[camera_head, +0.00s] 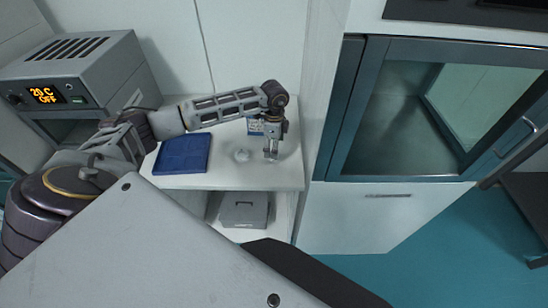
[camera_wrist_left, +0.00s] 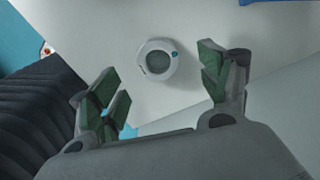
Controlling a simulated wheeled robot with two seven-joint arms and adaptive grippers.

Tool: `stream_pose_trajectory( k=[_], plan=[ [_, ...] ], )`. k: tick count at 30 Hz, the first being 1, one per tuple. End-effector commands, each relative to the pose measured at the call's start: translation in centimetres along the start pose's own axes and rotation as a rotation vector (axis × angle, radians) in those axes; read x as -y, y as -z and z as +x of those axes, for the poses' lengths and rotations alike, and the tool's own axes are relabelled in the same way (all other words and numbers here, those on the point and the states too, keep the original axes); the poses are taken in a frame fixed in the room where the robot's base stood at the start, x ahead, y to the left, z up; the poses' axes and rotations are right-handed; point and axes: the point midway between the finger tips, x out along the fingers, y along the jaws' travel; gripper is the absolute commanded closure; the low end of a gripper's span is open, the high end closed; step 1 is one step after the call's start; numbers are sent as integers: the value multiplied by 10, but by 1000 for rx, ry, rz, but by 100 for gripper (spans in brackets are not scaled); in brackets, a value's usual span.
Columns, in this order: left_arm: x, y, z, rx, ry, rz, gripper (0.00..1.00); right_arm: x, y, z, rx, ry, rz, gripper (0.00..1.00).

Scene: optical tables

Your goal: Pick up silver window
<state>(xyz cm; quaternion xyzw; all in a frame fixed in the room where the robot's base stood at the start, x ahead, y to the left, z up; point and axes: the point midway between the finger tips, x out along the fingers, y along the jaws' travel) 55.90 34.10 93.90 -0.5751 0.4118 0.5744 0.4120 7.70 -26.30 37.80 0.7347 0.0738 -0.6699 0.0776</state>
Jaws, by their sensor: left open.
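The silver window looks like the small round ring (camera_wrist_left: 145,66) with a grey centre and a blue dot on its rim, in the left wrist view. It lies flat on the white shelf top and shows as a pale, faint shape (camera_head: 242,155) in the head view. My left gripper (camera_head: 271,154) points down over the shelf, to the right of the ring. In the left wrist view its green-padded fingers (camera_wrist_left: 162,88) are spread wide and empty, with the ring beyond the tips, apart from them. My right gripper is not in view.
A blue square tray (camera_head: 183,153) lies left of the ring. A grey case (camera_head: 243,210) sits on the lower shelf. A grey oven-like device (camera_head: 85,75) is at left, and a glass-fronted cabinet (camera_head: 345,110) at right.

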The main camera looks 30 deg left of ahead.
Motion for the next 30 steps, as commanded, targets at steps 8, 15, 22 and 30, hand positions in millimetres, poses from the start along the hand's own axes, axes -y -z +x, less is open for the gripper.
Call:
stream_pose_trajectory(
  k=[8, 15, 22, 30],
  plan=[
    [-3, 1, 25, 1, -3, 0, 22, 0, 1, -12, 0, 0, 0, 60],
    [-3, 1, 46, 1, -2, 1, 22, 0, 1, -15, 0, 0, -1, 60],
    [-3, 1, 48, 1, -2, 0, 22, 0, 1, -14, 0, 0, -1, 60],
    [-3, 1, 48, 1, -1, 0, 22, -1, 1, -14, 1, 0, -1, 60]
  ],
)
